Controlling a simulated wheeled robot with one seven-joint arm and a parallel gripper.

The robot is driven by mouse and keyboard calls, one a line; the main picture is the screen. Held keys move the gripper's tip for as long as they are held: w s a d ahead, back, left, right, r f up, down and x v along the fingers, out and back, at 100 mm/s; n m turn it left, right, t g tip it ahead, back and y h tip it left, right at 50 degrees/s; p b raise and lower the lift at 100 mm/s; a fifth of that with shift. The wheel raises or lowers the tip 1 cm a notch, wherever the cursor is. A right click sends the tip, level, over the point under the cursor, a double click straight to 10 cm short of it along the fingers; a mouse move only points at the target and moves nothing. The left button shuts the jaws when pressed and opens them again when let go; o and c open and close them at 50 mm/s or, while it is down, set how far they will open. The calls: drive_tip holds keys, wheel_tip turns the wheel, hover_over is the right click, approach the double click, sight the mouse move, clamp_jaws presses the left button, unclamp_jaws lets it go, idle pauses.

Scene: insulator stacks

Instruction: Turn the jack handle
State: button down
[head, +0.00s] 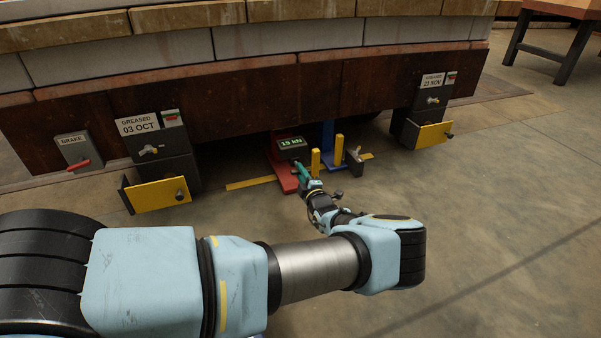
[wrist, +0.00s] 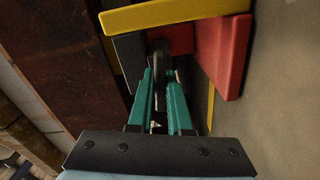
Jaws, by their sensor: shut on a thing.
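The red jack (head: 279,166) stands on the floor under the edge of the rusty brown beam. A display (head: 292,143) reading about 15 kN sits above it. My gripper (head: 297,168), with green fingers, reaches in low beside the red jack. In the wrist view, my gripper (wrist: 159,78) is shut on a dark upright piece, which looks like the jack handle (wrist: 158,52). Red parts (wrist: 222,45) of the jack lie just beyond and to the right of the fingertips. The handle's far end and most of its shape are hidden in the head view.
A yellow bar (wrist: 175,12) crosses above the fingertips in the wrist view. A blue jack (head: 327,142) and yellow posts (head: 315,161) stand close on the right. The floor (head: 480,220) at right is open.

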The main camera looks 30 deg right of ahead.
idle(0.5)
drive_tip(key=c, duration=0.8)
unclamp_jaws()
drive_tip(key=shift+c, duration=0.2)
drive_tip(key=shift+s, duration=0.1)
drive_tip(key=s+a+p, duration=0.1)
drive_tip(key=s+p, duration=0.3)
drive_tip(key=s, duration=0.6)
drive_tip(key=shift+s+a+p, duration=0.2)
drive_tip(key=shift+s+p, duration=0.1)
drive_tip(key=shift+o, duration=0.4)
